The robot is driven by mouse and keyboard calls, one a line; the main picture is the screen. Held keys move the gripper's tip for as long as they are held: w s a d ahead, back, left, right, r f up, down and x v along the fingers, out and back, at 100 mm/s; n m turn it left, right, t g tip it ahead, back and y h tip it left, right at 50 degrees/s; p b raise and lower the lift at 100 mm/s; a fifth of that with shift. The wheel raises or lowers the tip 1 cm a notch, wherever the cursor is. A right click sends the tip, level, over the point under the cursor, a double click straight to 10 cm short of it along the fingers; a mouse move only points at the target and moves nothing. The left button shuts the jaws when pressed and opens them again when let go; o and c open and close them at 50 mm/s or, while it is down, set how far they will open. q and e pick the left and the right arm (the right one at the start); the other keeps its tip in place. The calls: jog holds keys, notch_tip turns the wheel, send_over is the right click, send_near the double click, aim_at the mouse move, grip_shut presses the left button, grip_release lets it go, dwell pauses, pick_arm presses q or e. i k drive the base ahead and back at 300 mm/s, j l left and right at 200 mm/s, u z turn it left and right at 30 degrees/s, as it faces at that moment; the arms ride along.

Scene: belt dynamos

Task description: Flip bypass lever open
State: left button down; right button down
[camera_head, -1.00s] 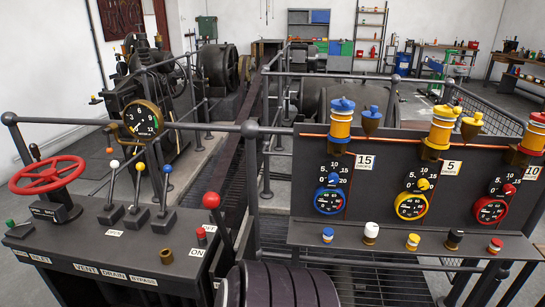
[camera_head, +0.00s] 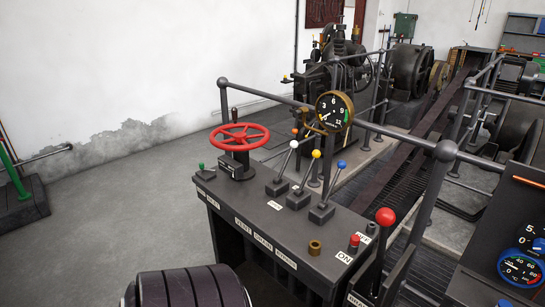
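The bypass lever is the blue-knobbed one (camera_head: 341,165), the right one of three levers on the dark control console (camera_head: 225,196). Its rod leans up and to the right from a small dark block (camera_head: 321,213). The front-edge label below reads BYPASS (camera_head: 286,258). The white-knobbed lever (camera_head: 294,131) and yellow-knobbed lever (camera_head: 316,154) stand to its left and lean about the same way. Neither of my grippers is in view, and nothing touches the levers.
A red handwheel (camera_head: 239,136) stands at the console's left end. A pressure gauge (camera_head: 334,111) hangs behind the levers. A red-knobbed lever (camera_head: 385,217) rises at the right end. A railing (camera_head: 385,131) runs behind. Open floor (camera_head: 130,220) lies to the left.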

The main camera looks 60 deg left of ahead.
aim_at(342, 165)
jog(key=u, duration=1.45)
